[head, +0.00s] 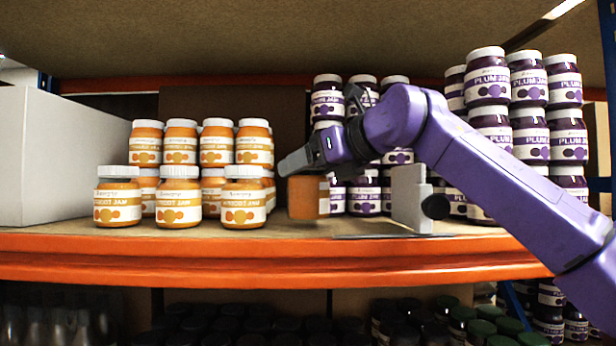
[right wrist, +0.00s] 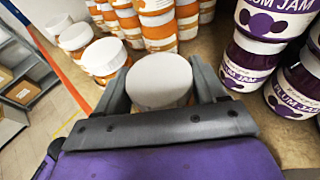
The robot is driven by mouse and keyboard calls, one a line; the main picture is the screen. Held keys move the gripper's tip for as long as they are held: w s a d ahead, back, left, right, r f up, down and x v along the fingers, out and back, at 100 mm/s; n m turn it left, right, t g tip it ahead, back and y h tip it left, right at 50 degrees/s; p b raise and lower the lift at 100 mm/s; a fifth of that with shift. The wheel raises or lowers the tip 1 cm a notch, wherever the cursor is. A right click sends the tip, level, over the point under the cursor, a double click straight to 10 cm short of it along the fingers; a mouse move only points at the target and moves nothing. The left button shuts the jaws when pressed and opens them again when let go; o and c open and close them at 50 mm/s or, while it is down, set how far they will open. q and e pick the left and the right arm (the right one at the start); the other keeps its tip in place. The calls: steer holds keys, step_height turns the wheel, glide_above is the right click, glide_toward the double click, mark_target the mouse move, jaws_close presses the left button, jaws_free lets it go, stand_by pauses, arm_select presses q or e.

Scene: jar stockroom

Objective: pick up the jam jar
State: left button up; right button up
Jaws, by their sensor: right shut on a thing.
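My right gripper (head: 302,165) reaches in from the right and is shut on an apricot jam jar (head: 308,198) with an orange body. In the head view the gripper covers the top of this jar, and I cannot tell whether its base touches the shelf. In the right wrist view the jar's white lid (right wrist: 160,78) sits between the two fingers (right wrist: 163,88). Other apricot jam jars (head: 243,204) with white lids stand stacked to its left. Plum jam jars (head: 490,83) stand stacked to its right, partly behind my arm. My left gripper is not in view.
A large white box (head: 55,160) stands at the shelf's left end. A pale upright plate (head: 408,197) stands right of the held jar. The orange front edge (head: 250,258) borders the shelf. The brown shelf above limits height. Dark jars fill the level below.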

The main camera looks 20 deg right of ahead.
steer(key=s+a+r+p, duration=0.3)
steer(key=s+a+r, duration=0.5)
steer(key=a+r, duration=0.3)
steer(key=shift+s+a+r, duration=0.15)
steer(key=shift+s+r, duration=0.2)
steer(key=shift+r, duration=0.05)
